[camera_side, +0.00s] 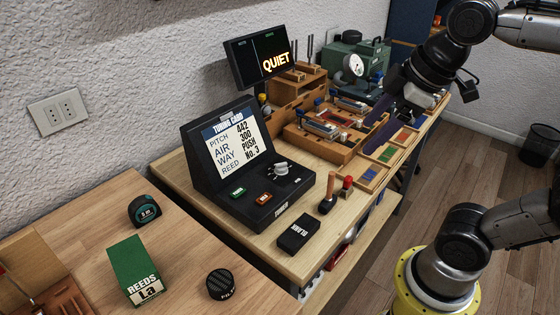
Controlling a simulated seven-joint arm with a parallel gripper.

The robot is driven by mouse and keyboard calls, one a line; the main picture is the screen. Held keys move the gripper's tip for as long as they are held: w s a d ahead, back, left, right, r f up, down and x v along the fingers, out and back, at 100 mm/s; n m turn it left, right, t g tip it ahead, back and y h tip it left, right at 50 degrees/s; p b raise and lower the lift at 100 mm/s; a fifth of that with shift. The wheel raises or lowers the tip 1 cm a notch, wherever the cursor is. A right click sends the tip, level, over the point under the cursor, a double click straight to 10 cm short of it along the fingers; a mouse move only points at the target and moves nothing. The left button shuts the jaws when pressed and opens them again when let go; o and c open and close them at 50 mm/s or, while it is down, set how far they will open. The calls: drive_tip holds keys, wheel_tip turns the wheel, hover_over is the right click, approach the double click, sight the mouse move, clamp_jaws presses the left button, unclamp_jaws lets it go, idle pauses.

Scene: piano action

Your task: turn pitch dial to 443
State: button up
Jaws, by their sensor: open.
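The pitch dial is a pale grey knob (282,169) with a ring of marks, on the sloped front of a black tuner box (262,217). The tuner's lit card screen (232,142) reads PITCH 442, AIR 300, WAY PUSH, REED No.3. A green button (237,192) and an orange button (264,198) sit left of the dial. My gripper (405,108) is at the upper right, over the far end of the workbench, well apart from the dial. It is open; its fingertips are dark and partly hard to make out. Nothing shows in it.
A black box (298,235), a wooden-handled tool (328,193) and a red-topped item (346,187) stand near the dial. A sign (259,57) reads QUIET behind the tuner. Wooden trays (325,135) and a green machine (350,62) fill the bench's far part.

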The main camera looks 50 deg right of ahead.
drive_tip(key=w+r+n+g, duration=0.1)
drive_tip(key=w+r+n, duration=0.2)
drive_tip(key=w, duration=0.5)
drive_tip(key=n+g, duration=0.3)
drive_tip(key=g, duration=0.1)
hover_over(280, 164)
wheel_tip(280, 164, down, 12)
wheel_tip(280, 164, down, 14)
drive_tip(key=shift+r, duration=0.1)
clamp_jaws()
